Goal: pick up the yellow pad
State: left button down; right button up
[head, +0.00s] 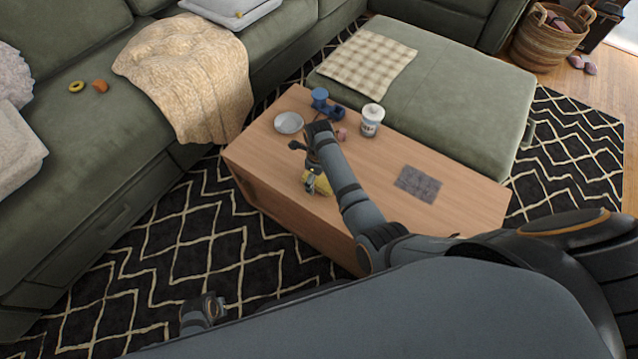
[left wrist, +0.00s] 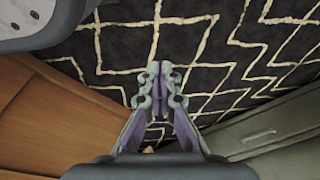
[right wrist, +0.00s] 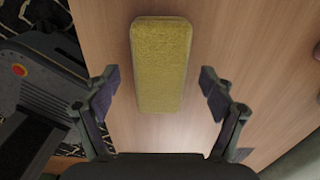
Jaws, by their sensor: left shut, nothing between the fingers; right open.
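The yellow pad (right wrist: 162,65) is a rough-textured, oblong block lying flat on the wooden coffee table. In the head view the yellow pad (head: 318,184) is partly hidden by my right gripper (head: 311,182), which hangs above the table's left part. In the right wrist view my right gripper (right wrist: 160,100) is open and empty, with its fingers spread on either side of the pad's near end, apart from it. My left gripper (left wrist: 160,82) is shut and empty, over the patterned rug and away from the pad.
On the coffee table (head: 455,205) are a white bowl (head: 289,123), a blue object (head: 322,101), a white jar (head: 371,120), a small pink object (head: 341,134) and a grey mat (head: 418,184). The green sofa (head: 75,130) stands left. Bare tabletop surrounds the pad.

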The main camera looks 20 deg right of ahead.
jog(key=shift+f, duration=0.4)
pick_arm(q)
jog(key=shift+w+d+r, duration=0.15)
jog(key=shift+w+r, duration=0.05)
jog(key=shift+r, duration=0.2)
pick_arm(e)
jog(key=c, duration=1.1)
jog(key=shift+c, duration=0.2)
